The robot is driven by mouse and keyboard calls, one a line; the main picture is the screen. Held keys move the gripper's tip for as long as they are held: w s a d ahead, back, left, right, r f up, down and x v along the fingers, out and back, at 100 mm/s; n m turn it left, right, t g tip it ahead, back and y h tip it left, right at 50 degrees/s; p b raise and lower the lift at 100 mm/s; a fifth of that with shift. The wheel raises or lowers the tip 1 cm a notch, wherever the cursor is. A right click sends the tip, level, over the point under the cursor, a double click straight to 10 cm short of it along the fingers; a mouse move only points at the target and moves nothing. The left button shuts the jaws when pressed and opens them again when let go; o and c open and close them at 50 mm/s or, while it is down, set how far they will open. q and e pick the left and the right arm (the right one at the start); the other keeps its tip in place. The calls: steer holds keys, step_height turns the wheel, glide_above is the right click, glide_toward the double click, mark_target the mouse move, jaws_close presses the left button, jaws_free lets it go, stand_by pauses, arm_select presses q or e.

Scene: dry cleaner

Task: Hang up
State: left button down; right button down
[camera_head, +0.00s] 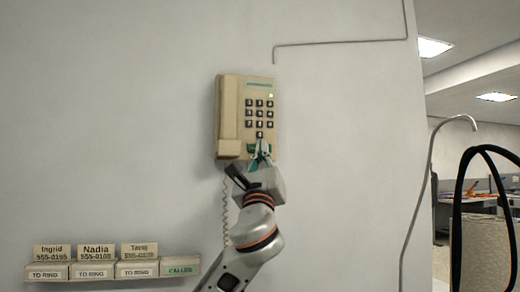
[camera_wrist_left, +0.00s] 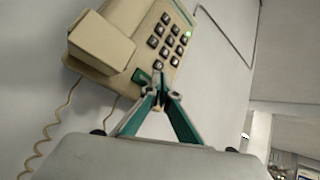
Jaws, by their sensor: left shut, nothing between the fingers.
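A beige wall phone (camera_head: 262,95) hangs on the wall, with dark number keys and a lit green lamp near its top right. It also shows in the left wrist view (camera_wrist_left: 150,22). Its handset (camera_head: 228,110) lies along the phone's left side, and a coiled cord (camera_head: 226,205) hangs below. A green key (camera_head: 251,149) sits under the number keys; it also shows in the left wrist view (camera_wrist_left: 141,77). My left gripper (camera_head: 262,146) is shut and empty, its fingertips at the phone's lower keys, beside the green key. I cannot tell whether they touch. My right gripper is out of view.
At lower left a ledge holds name cards for Ingrid (camera_head: 52,252), Nadia (camera_head: 96,251) and a third person (camera_head: 140,251), above blocks marked "TO RING". An empty block marked "CALLED" (camera_head: 180,266) is at its right end.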

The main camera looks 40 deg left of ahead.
arm_select(q)
steer(key=shift+w+a, duration=0.25)
steer(key=shift+a, duration=0.05)
stand_by(0.5)
steer(key=shift+d, duration=0.1)
steer(key=shift+s+d+p, duration=0.5)
steer(key=shift+p, duration=0.05)
steer(key=shift+d, duration=0.1)
stand_by(0.3)
steer(key=shift+s+d+p, duration=0.9)
steer(key=shift+s+d, duration=0.75)
steer(key=shift+d, duration=0.15)
steer(key=shift+w+f, duration=0.1)
